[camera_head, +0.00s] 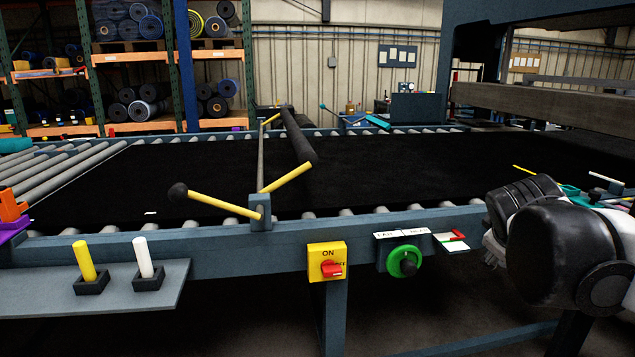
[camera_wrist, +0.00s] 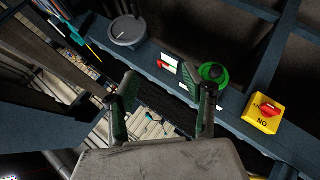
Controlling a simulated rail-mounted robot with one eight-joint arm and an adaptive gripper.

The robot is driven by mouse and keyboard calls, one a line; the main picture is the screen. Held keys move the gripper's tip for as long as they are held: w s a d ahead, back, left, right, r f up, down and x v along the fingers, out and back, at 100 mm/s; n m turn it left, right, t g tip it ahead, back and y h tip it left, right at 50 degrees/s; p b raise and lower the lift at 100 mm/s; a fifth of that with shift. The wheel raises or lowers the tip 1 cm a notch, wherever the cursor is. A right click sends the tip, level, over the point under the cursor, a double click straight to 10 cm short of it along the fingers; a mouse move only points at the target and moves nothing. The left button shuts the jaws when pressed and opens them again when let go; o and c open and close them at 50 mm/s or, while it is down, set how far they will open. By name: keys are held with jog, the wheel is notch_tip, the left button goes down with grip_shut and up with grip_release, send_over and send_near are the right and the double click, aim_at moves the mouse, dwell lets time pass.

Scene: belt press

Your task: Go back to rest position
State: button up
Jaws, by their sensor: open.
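My gripper (camera_wrist: 164,108) shows in the wrist view with its two dark green fingers spread apart and nothing between them. In that view it appears in front of the press frame, near the green round knob (camera_wrist: 213,73). In the head view my arm is at the right edge, in front of the frame, and my gripper cannot be made out there. The green knob also shows in the head view (camera_head: 404,261), on the front rail to the left of my arm.
A yellow switch box (camera_head: 327,262) with a red knob hangs on the front rail. A lever with yellow handles (camera_head: 225,205) stands at the rail. A shelf (camera_head: 120,292) holds a yellow and a white marker. A black belt (camera_head: 400,170) lies over the rollers. A large press beam (camera_head: 550,102) spans the right.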

jog(key=s+a+f+m+y, duration=0.2)
jog(key=s+a+f, duration=0.3)
jog(key=s+a, duration=0.2)
jog(key=s+a+f+m+g+y, duration=0.1)
jog(key=s+a+f+m+y, duration=0.2)
jog(key=s+a+f, duration=0.2)
jog(key=s+a, duration=0.3)
jog(key=s, duration=0.1)
jog(key=shift+s+a, duration=0.15)
jog(key=shift+s, duration=0.2)
